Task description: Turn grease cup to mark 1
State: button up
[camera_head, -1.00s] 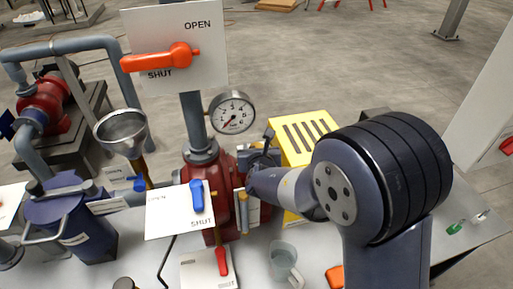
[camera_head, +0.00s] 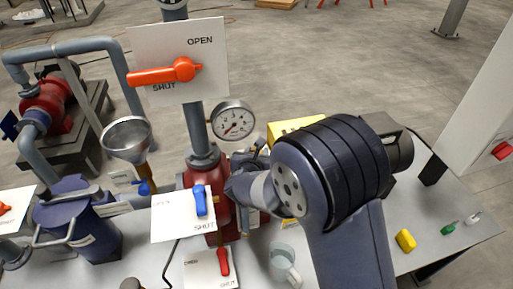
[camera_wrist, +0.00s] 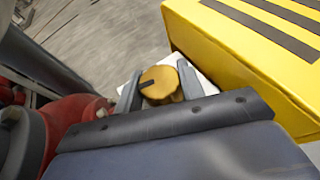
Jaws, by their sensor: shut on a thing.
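The grease cup (camera_wrist: 160,80) is a round brass-coloured cap with a dark line on its top, in the middle of the wrist view. A white plate (camera_wrist: 196,76) shows partly behind it; I cannot read any marks on it. My gripper (camera_wrist: 158,88) is shut on the cup, one finger on its left and one on its right. In the head view my arm's wrist hides the cup, beside the red pump body (camera_head: 198,178).
A yellow box with dark stripes (camera_wrist: 262,55) stands close to the right of my gripper. Red pipework (camera_wrist: 75,125) is close on the left. A white plate with a blue lever (camera_head: 201,200), a pressure gauge (camera_head: 233,121) and a clear jug (camera_head: 284,262) are near my arm.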

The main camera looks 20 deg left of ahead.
jog(key=shift+r+m+h+p, duration=0.1)
jog(key=shift+m+h+p, duration=0.3)
jog(key=shift+m+h, duration=0.35)
jog(key=shift+h, duration=0.25)
jog(key=o, duration=1)
jog(key=shift+n+y+b, duration=0.25)
jog(key=shift+y+b, duration=0.1)
jog(key=shift+y, duration=0.05)
